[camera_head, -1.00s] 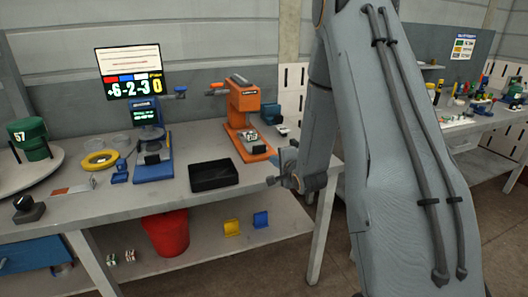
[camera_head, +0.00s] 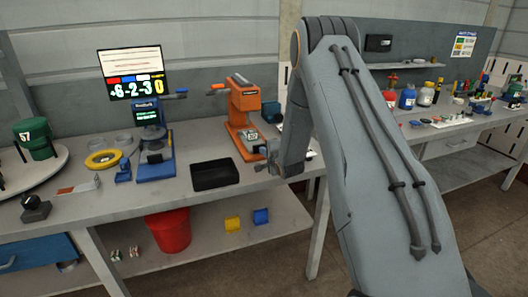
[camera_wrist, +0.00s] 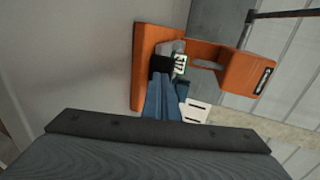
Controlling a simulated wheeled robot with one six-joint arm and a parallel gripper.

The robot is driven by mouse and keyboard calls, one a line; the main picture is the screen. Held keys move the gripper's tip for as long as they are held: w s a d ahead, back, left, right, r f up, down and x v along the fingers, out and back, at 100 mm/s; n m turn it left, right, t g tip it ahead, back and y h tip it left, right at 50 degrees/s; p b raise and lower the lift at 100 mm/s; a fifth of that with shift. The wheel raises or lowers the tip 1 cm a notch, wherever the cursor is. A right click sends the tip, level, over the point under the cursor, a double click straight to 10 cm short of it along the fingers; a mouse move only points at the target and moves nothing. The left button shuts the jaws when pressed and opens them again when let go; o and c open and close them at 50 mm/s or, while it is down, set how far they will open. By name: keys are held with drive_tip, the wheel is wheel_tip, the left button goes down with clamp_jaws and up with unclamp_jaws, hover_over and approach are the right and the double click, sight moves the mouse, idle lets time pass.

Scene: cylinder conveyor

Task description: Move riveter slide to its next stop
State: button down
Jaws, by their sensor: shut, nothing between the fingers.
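The orange riveter (camera_head: 245,108) stands at the back of the workbench, just left of my arm. At its foot a small grey and dark slide with a numbered piece (camera_head: 251,138) sits on the orange base. In the wrist view the riveter (camera_wrist: 143,85) fills the upper middle, with the numbered piece (camera_wrist: 180,66) on its base. My gripper (camera_head: 267,152) is shut and empty, close to the front right of the base. Its blue fingers and dark tips (camera_wrist: 160,66) appear beside the numbered piece; I cannot tell whether they touch it. They hide part of the slide.
A black tray (camera_head: 214,175) lies in front of the riveter. A blue device (camera_head: 153,140) and a yellow ring (camera_head: 103,159) stand to the left. A screen (camera_head: 132,73) is behind them. A red bucket (camera_head: 169,230) is on the lower shelf.

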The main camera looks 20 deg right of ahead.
sight(261, 145)
drive_tip(key=b+x, duration=0.1)
drive_tip(key=x, duration=0.1)
drive_tip(key=r+b+x, duration=0.1)
drive_tip(key=b+x, duration=0.1)
drive_tip(key=shift+w, duration=0.6)
drive_tip(key=shift+r, duration=0.35)
drive_tip(key=shift+w, duration=0.1)
